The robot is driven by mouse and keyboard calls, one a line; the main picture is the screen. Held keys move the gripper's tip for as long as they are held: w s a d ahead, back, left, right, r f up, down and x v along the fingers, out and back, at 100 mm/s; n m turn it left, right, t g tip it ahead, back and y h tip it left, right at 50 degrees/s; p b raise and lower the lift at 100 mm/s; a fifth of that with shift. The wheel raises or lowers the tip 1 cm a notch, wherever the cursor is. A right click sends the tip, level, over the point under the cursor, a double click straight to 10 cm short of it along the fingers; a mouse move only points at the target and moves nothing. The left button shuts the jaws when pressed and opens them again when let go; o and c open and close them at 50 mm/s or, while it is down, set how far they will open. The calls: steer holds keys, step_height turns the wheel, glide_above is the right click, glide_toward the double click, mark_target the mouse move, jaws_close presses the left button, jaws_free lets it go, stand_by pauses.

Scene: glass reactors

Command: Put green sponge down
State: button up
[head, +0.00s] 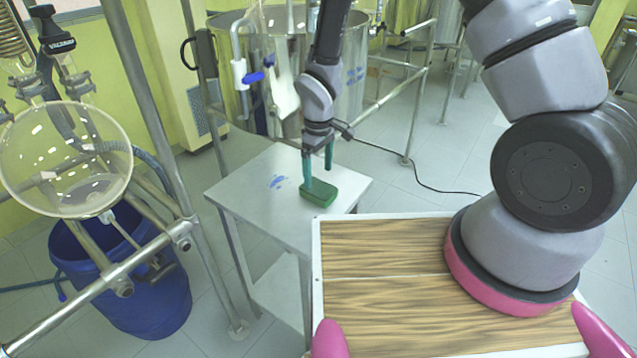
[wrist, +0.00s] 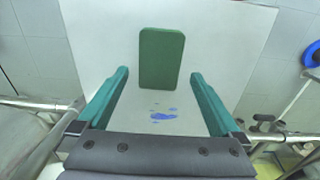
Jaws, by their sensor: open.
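The green sponge (head: 319,193) lies flat on the small metal table (head: 246,199), near its right side. It also shows in the wrist view (wrist: 161,58), just ahead of the fingertips and between their lines. My gripper (head: 318,172) is above and beside the sponge, with its teal fingers pointing down. In the wrist view my gripper (wrist: 159,78) is spread wide, with clear space on both sides of the sponge and nothing held.
Blue marks (head: 278,182) are on the tabletop left of the sponge. A glass flask (head: 65,158) on a metal frame hangs over a blue bin (head: 135,285) at left. A large steel vessel (head: 350,85) stands behind the table. A black cable (head: 420,183) crosses the floor.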

step_height(320, 180, up, 7)
step_height(320, 180, up, 9)
steer(key=m+t, duration=0.1)
steer(key=m, duration=0.2)
glide_above(318, 188)
steer(key=w+d, duration=0.3)
steer(key=d, duration=0.2)
steer(key=s+d+r+m+t+y, duration=0.1)
steer(key=d+r+m, duration=0.15)
steer(key=r, duration=0.35)
steer(key=d+r+m+t, duration=0.1)
steer(key=d+r, duration=0.3)
steer(key=r, duration=0.2)
steer(key=s+d+r+m+t+y, duration=0.1)
steer(key=s+d+r+m+t, duration=0.3)
steer(key=s+d+r+m, duration=0.4)
steer(key=d+v, duration=0.1)
steer(key=v, duration=0.9)
steer(key=shift+s+d+f, duration=0.25)
steer(key=shift+d+f, duration=0.1)
steer(key=shift+d, duration=0.05)
